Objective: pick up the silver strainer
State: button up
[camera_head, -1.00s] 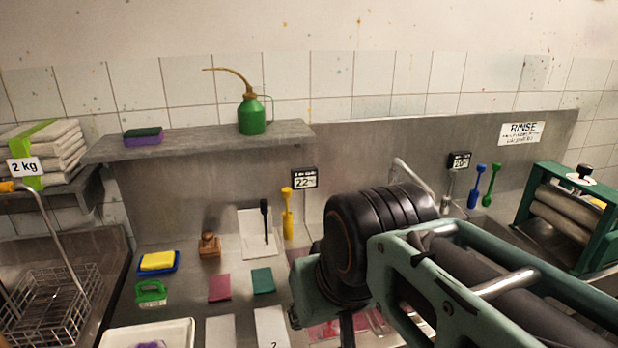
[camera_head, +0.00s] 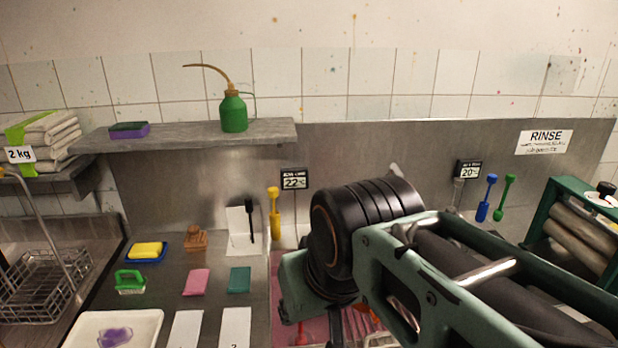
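I cannot clearly pick out the silver strainer. A slim grey-silver item (camera_head: 458,190) hangs or stands below the right-hand display, but it is too small to identify. A piece of grey metal (camera_head: 394,172) shows just above my arm and is mostly hidden by it. My own dark and green arm links fill the lower right and cover much of the middle basin. My gripper is not visible.
A pink-red basin area (camera_head: 285,290) lies partly behind my arm. Left of it are a white tray (camera_head: 75,328), green brush (camera_head: 130,281), yellow sponge (camera_head: 146,250) and coloured cards. A wire basket (camera_head: 40,285) stands far left; a green roller press (camera_head: 560,200) stands right.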

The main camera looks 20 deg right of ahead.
aim_at(458, 182)
jog(key=l, duration=0.6)
jog(key=k+l+u, duration=0.15)
jog(key=l, duration=1.05)
jog(key=k+l+u, duration=0.15)
jog(key=l, duration=0.45)
jog(key=i, duration=0.05)
